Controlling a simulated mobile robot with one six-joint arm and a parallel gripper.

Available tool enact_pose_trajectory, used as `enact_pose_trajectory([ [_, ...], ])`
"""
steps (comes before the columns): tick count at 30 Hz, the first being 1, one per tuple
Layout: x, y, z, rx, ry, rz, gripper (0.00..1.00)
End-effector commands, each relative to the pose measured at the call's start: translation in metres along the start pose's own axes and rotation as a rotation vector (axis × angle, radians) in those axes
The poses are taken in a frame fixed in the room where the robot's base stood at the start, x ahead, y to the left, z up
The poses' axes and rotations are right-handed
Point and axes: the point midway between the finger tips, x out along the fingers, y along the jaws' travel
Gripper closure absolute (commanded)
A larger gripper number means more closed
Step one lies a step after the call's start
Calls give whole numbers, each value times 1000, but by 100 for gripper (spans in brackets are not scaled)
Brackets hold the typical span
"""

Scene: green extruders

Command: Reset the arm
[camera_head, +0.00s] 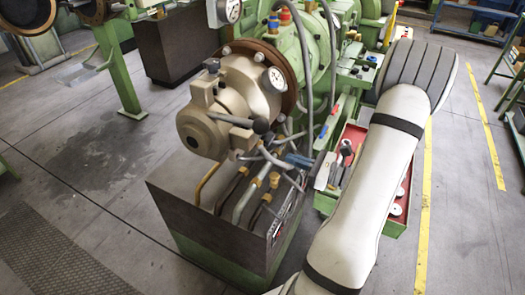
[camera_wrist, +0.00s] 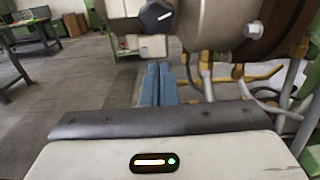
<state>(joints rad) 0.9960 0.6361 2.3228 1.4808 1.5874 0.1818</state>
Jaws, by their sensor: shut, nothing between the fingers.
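My gripper (camera_wrist: 159,68) shows in the wrist view as two blue fingers side by side, shut and empty. They point toward a beige machine part with a dark knob (camera_wrist: 155,17), and I cannot tell how close the tips are to it. In the head view the blue fingers (camera_head: 299,160) show beside the hoses of the green extruder (camera_head: 315,50), left of my white arm. My arm rises from the bottom to the upper right, and part of it is hidden.
The extruder's beige head (camera_head: 215,115) stands above a dark cabinet (camera_head: 205,220) with hoses (camera_head: 240,195). A red tray (camera_head: 350,150) with tools lies behind my arm. Floor is open at the left, and a yellow line (camera_head: 424,215) runs at the right.

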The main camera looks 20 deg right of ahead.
Motion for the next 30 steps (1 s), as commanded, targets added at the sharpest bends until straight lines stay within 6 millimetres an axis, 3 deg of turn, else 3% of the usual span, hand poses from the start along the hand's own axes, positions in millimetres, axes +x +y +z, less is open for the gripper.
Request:
enact_pose_trajectory([
  [12, 1, 0, 0, -2, 1, 3, 100],
  [16, 13, 16, 8, -45, 36, 82, 100],
  [20, 40, 60, 25, -169, 130, 298, 100],
  [24, 58, 122, 39, -385, 266, 599, 100],
  [30, 53, 186, 49, -740, 436, 971, 100],
])
